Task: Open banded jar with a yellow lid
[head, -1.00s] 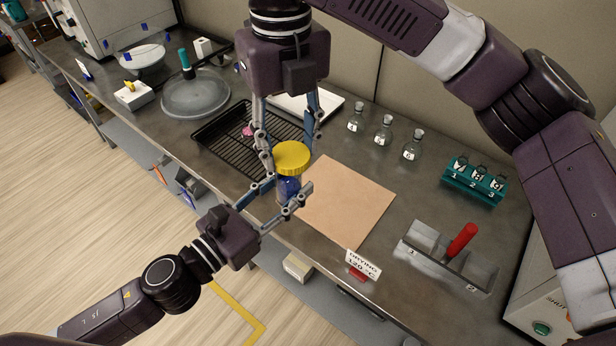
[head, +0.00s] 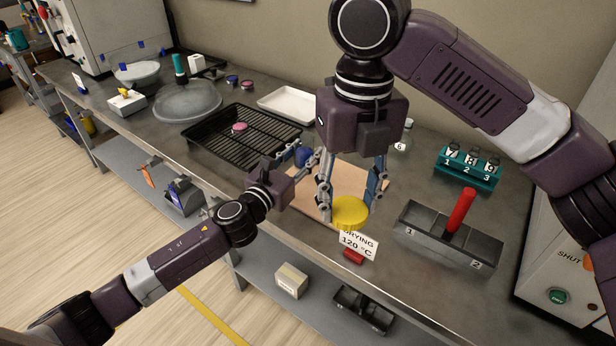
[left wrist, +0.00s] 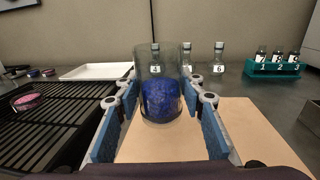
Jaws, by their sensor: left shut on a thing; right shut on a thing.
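The jar is clear glass with blue contents (left wrist: 160,98) and has no lid on it. In the head view, only its blue part (head: 304,154) shows, partly hidden by fingers. My left gripper (head: 301,157) is shut around the jar's sides and holds it upright; its blue finger pads flank the jar in the left wrist view. The yellow lid (head: 350,212) is off the jar, to its right and nearer the front. My right gripper (head: 350,196) points down and is shut on the lid, apart from the jar. I cannot make out a band on the jar.
A tan mat (head: 318,200) lies below the grippers. A black rack (head: 215,140) with a pink dish (head: 239,127) is at left. A "DRYING 120 °C" sign (head: 357,244) stands by the front edge. A caddy (head: 470,246) and teal rack (head: 467,174) are at right.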

